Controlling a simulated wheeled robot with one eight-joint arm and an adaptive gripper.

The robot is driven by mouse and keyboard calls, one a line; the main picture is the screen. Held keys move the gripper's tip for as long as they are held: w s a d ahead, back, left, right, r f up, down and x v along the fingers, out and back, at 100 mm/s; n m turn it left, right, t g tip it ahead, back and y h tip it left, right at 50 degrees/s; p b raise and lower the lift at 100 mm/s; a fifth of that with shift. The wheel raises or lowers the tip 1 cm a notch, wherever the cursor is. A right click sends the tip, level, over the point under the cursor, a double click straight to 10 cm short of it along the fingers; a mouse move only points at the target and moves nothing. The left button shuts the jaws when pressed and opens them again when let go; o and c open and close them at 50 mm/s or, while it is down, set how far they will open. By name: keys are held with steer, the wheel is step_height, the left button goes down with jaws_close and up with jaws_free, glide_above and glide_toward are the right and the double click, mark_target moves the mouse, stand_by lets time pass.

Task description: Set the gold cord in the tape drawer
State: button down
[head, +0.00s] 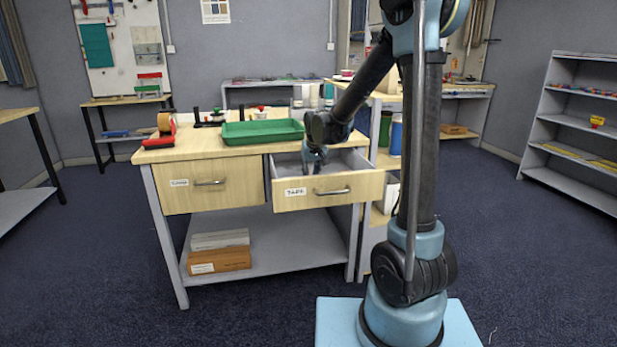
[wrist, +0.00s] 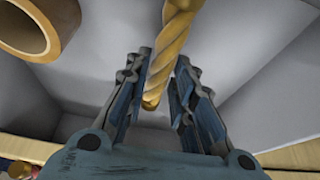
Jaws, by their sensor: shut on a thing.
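The gold cord (wrist: 172,45), a twisted gold length, sits between the fingers of my gripper (wrist: 163,66) in the wrist view. My gripper is shut on it. In the head view my gripper (head: 313,163) points down into the open tape drawer (head: 328,192), whose front bears a "TAPE" label. The drawer's grey inside (wrist: 105,45) fills most of the wrist view. I cannot tell whether the cord touches the drawer's floor. The cord cannot be made out in the head view.
A brown tape roll (wrist: 68,18) lies at the upper left of the wrist view, near the cord. A closed drawer (head: 208,186) is left of the tape drawer. A green tray (head: 262,132) and a red tape dispenser (head: 160,135) stand on the bench top.

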steer(key=shift+f, duration=0.45)
steer(key=w, duration=0.2)
steer(key=w+a, duration=0.1)
steer(key=shift+w+f, duration=0.4)
steer(key=shift+f, duration=0.2)
steer(key=c, duration=1.4)
jaws_free()
steer(key=shift+o, duration=0.2)
